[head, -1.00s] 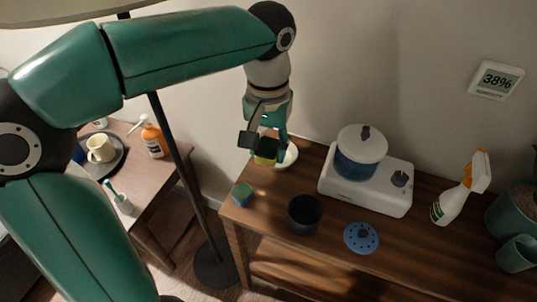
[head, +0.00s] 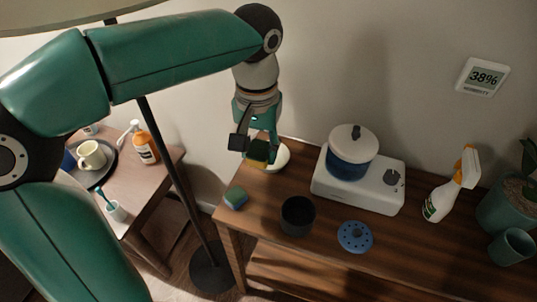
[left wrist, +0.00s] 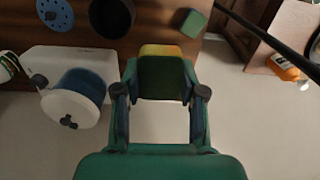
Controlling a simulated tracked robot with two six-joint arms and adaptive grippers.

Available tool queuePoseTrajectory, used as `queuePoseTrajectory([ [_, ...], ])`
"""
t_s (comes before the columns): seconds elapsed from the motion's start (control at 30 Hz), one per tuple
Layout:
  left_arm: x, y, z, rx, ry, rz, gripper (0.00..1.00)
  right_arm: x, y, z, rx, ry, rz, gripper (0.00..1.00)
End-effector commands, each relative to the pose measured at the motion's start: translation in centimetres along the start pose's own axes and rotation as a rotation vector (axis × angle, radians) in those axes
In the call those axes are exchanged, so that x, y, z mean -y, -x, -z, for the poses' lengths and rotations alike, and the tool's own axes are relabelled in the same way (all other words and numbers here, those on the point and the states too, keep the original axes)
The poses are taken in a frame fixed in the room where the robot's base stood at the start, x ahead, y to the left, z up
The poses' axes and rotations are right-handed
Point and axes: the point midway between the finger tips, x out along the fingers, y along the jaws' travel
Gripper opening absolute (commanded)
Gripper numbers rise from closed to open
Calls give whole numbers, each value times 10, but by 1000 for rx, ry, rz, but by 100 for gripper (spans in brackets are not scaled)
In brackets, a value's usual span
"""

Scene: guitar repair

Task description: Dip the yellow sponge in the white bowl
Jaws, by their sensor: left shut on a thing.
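The yellow sponge (head: 257,153) with a dark green face is held between the fingers of my left gripper (head: 257,145), which is shut on it. In the left wrist view the sponge (left wrist: 161,74) fills the gap between the fingertips. The white bowl (head: 281,158) stands on the wooden table's back left part, partly hidden behind the gripper and sponge. The sponge overlaps the bowl's left side in the head view; I cannot tell whether they touch. The bowl does not show in the left wrist view. My right gripper is not in view.
A blue and green sponge (head: 236,198), a dark cup (head: 298,216) and a blue perforated disc (head: 355,237) lie forward of the bowl. A white appliance (head: 368,192) with a lidded blue pot (head: 350,160) stands right. A lamp pole (head: 172,165) rises left of the table.

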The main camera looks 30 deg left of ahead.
Motion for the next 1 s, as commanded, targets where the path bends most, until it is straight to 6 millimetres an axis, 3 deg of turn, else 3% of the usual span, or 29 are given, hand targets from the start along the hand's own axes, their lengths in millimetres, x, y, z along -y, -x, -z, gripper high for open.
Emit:
queuePoseTrajectory([
  [0.63,-2,0,2,-26,-15,-17,12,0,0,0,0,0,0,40],
  [0.83,-30,1,44,-75,-117,-57,12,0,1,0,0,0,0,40],
  [1.0,-42,-14,104,-114,-156,-91,12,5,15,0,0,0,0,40],
])
